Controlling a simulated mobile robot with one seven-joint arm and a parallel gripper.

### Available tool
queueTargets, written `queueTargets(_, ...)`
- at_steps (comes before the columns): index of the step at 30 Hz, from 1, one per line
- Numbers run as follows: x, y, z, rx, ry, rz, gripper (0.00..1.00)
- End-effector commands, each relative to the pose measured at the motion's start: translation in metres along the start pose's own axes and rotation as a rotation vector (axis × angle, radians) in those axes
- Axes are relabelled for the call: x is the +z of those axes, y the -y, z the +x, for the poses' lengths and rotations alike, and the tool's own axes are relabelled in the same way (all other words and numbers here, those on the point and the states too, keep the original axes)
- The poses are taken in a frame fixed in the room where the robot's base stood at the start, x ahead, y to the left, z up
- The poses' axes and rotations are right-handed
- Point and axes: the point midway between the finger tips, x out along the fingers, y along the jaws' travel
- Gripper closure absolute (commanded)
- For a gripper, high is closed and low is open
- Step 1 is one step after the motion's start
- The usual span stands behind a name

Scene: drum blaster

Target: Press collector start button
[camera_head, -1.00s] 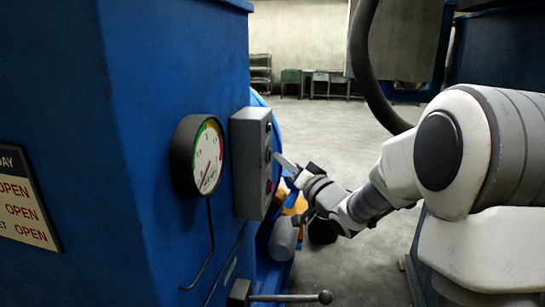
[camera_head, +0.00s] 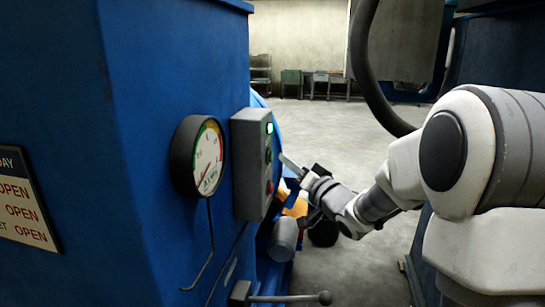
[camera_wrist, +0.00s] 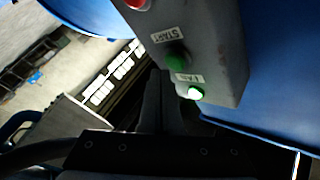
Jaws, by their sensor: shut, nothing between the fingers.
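The grey control box (camera_head: 245,165) is mounted on the blue machine and also shows in the wrist view (camera_wrist: 222,50). It carries a lit green lamp (camera_head: 270,128) at the top, a dark green button (camera_head: 268,156) in the middle and a red button (camera_head: 269,187) at the bottom. In the wrist view the green button (camera_wrist: 177,60) is beside a START label, and the lit lamp (camera_wrist: 194,93) is bright. My gripper (camera_head: 283,159) is shut and empty. Its tip is just right of the green button, apparently a small gap away from the box.
A round gauge (camera_head: 200,157) is left of the box on the blue machine (camera_head: 160,90). A lever (camera_head: 290,298) sticks out below. A thick dark hose (camera_head: 370,75) hangs at the back right. Open concrete floor (camera_head: 345,165) lies behind my arm.

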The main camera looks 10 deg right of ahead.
Motion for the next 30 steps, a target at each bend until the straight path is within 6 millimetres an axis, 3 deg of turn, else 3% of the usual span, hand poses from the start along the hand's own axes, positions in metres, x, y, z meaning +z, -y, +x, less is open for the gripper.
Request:
queueTargets(11, -0.003, -0.003, -0.003, 0.002, -0.001, 0.0, 1.0)
queueTargets(24, -0.024, -0.024, -0.032, 0.004, -0.002, 0.0, 1.0)
queueTargets(30, -0.026, -0.027, -0.036, 0.002, -0.001, 0.0, 1.0)
